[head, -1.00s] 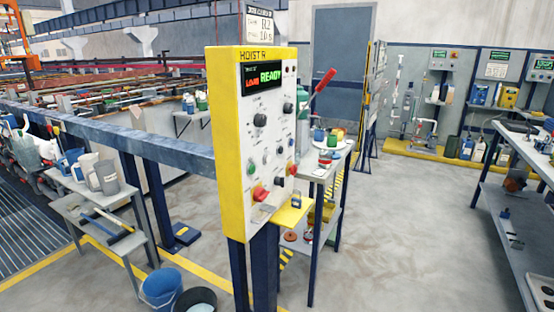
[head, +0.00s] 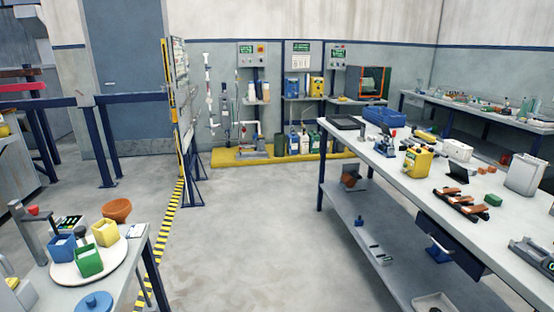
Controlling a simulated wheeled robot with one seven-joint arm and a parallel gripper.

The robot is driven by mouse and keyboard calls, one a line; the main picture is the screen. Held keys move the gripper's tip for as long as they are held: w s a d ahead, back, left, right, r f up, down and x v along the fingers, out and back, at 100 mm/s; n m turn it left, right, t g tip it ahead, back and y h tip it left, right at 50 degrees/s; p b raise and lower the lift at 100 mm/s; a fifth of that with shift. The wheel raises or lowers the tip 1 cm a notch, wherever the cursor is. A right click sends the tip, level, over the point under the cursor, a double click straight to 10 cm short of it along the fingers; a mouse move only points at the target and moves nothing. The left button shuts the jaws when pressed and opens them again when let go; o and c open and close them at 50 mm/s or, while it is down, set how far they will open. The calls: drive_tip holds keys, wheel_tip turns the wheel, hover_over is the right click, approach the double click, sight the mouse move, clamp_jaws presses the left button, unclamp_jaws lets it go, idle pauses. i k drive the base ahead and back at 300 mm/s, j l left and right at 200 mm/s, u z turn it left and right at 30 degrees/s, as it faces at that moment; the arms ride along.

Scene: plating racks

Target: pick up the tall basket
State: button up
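I cannot pick out a tall basket for certain in the head view. A tall pale grey container (head: 525,174) stands upright on the workbench at the right; I cannot tell whether it is a basket. A lower white box (head: 458,151) stands behind it, and a blue bin (head: 384,116) sits at the far end of that bench. My gripper is not in view, so its state is hidden.
The long workbench (head: 330,150) with a lower shelf fills the right. A table with a round white turntable (head: 62,272) and small coloured bins is at the lower left. Clear floor (head: 240,240) lies between them. A yellow platform (head: 235,158) runs along the back wall.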

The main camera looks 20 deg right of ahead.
sight(525, 172)
drive_tip(key=i+l+z, duration=0.1)
drive_tip(key=i, duration=1.65)
drive_tip(key=i+j+z, duration=0.1)
drive_tip(key=i+z, duration=0.15)
drive_tip(key=i, duration=0.15)
drive_tip(key=i+j+z, duration=0.2)
drive_tip(key=i, duration=0.25)
